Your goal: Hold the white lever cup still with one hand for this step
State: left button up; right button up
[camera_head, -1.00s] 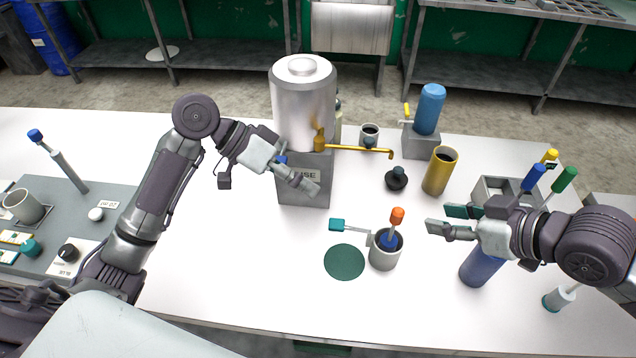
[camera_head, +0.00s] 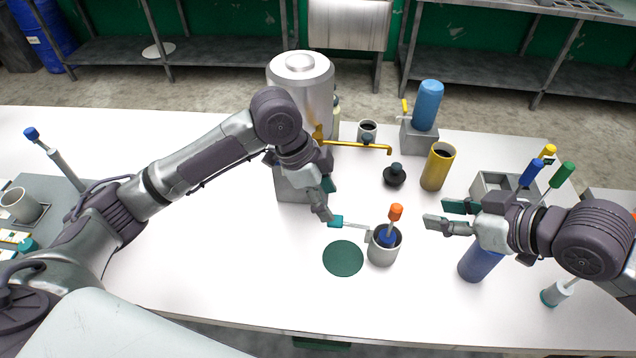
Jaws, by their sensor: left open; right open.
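The white lever cup (camera_head: 383,250) stands upright on the white table, right of a dark green disc (camera_head: 343,258). Its thin lever points left and ends in a teal tip (camera_head: 335,221). A stick with an orange top (camera_head: 396,211) and a blue part stands in the cup. My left gripper (camera_head: 327,204) is open, just above and beside the teal lever tip; I cannot tell whether it touches. My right gripper (camera_head: 441,216) is open and empty, right of the cup, with its fingers pointing left toward it.
A metal tank (camera_head: 302,88) with a yellow pipe (camera_head: 355,145) stands behind my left gripper. A yellow cup (camera_head: 438,167), a black knob (camera_head: 394,176) and a blue bottle (camera_head: 428,106) stand behind the lever cup. A blue cylinder (camera_head: 480,262) is under my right gripper.

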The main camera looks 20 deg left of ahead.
aim_at(339, 220)
pick_arm(q)
jog(key=x, duration=0.9)
jog(key=shift+r, duration=0.1)
jog(key=shift+c, duration=0.3)
grip_shut()
